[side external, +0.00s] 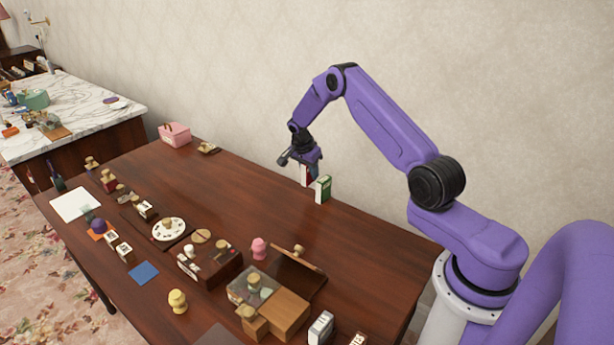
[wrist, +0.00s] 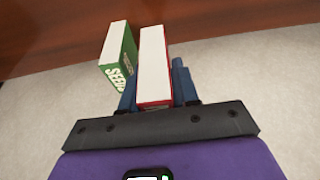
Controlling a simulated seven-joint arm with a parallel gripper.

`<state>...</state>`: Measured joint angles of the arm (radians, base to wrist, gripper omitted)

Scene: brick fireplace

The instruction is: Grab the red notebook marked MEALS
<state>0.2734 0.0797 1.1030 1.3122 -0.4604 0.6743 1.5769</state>
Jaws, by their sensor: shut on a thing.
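The red notebook (wrist: 154,70) is between the two fingers of my gripper (wrist: 158,88) in the wrist view, its white page edge facing the camera. Its MEALS marking cannot be read from here. My gripper is shut on it. In the side external view my gripper (side external: 308,165) is over the back of the table near the wall, and a small part of the red notebook (side external: 306,177) shows below it. A green book (side external: 323,189) stands upright just right of it; in the wrist view the green book (wrist: 118,57) is close on the left, with partly readable lettering.
The wooden table (side external: 240,185) has a clear stretch at the back. Several stamps, small boxes and a round dial (side external: 168,229) crowd its front half. A pink box (side external: 174,134) sits at the far back corner. The wall (side external: 230,80) is close behind my gripper.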

